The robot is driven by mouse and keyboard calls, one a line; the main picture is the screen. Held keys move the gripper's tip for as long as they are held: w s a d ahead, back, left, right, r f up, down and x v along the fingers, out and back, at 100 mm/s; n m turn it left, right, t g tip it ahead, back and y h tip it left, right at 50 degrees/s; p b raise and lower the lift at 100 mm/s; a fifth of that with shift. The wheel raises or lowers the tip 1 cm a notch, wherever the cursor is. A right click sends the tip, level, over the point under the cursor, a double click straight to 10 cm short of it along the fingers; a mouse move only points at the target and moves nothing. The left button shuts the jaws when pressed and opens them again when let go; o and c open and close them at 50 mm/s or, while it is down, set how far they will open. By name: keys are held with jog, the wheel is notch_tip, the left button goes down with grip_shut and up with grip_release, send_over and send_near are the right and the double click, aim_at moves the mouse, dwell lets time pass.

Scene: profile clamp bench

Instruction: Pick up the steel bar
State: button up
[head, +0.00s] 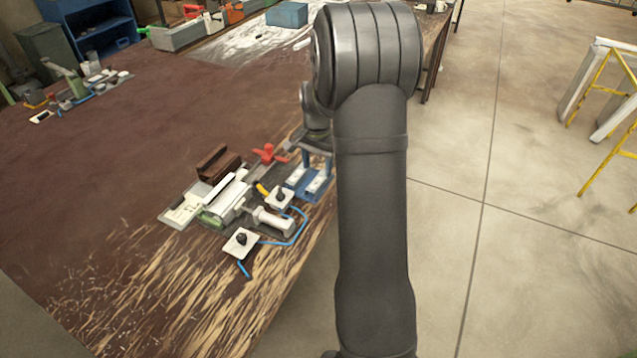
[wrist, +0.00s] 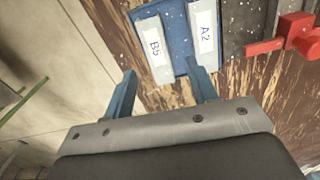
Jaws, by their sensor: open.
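My gripper (wrist: 161,67) is open and empty, its two blue fingers apart and pointing at a small blue tray (wrist: 178,25). Two pale bar-like pieces lie on the tray, one labelled B5 (wrist: 153,46) and one labelled A2 (wrist: 204,32). In the wrist view B5 appears between the fingertips, and A2 is by the right fingertip. I cannot tell which piece is the steel bar. In the head view my gripper (head: 316,164) is above the blue tray (head: 306,193) near the bench edge, partly behind my arm. A long light bar (head: 232,192) lies in the fixture to the left.
A brown block (head: 218,163), a red clamp (head: 269,153), a grey cylinder (head: 272,221) and black-knobbed white plates (head: 240,243) crowd around the fixture. A blue cable (head: 297,231) runs near the edge.

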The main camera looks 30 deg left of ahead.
aim_at(319, 180)
notch_tip(319, 180, down, 5)
jog(key=shift+d, duration=0.15)
jog(key=c, duration=1.1)
jog(key=shift+r, duration=0.1)
